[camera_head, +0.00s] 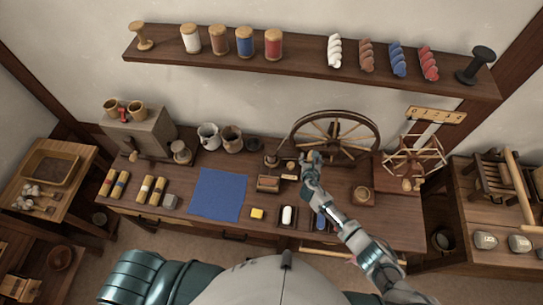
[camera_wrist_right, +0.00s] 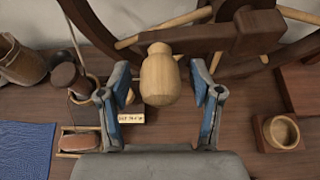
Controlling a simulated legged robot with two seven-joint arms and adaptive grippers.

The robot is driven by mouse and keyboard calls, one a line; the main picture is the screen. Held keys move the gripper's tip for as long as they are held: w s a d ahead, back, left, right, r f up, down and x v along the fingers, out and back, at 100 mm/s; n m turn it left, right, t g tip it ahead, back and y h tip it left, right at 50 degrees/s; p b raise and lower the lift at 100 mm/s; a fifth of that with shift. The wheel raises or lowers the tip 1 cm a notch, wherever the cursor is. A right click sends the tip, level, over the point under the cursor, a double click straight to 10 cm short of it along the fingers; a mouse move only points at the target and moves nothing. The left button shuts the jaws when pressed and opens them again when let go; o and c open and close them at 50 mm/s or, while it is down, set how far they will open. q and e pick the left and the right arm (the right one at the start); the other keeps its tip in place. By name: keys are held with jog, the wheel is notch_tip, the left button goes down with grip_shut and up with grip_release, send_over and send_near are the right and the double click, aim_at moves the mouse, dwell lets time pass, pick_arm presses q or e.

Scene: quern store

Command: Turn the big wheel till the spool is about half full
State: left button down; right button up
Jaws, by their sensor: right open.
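The big wheel (camera_head: 335,117), dark wood with pale spokes, stands upright at the back of the bench. My right gripper (camera_head: 312,158) is in front of its lower left part. In the right wrist view, a pale wooden knob (camera_wrist_right: 159,78) stands between the two open blue-lined fingers, with gaps on both sides; part of the wheel (camera_wrist_right: 225,35) is behind it. A dark round wooden part with a pale ring (camera_wrist_right: 70,78) sits left of the fingers; I cannot tell whether it is the spool or how full it is. My left gripper is out of view.
A blue cloth (camera_head: 217,194) lies on the bench (camera_head: 185,215). A skein winder (camera_head: 414,160) stands right of the wheel. A small wooden bowl (camera_wrist_right: 281,131) is right of the gripper. A wall shelf (camera_head: 305,65) holds spools and skeins.

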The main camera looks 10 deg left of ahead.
jog(key=shift+s+r+p, duration=0.15)
jog(key=shift+s+p, duration=0.05)
jog(key=shift+p, duration=0.1)
jog(key=shift+p+v, duration=0.95)
jog(key=shift+v, duration=2.3)
jog(key=shift+d, duration=0.1)
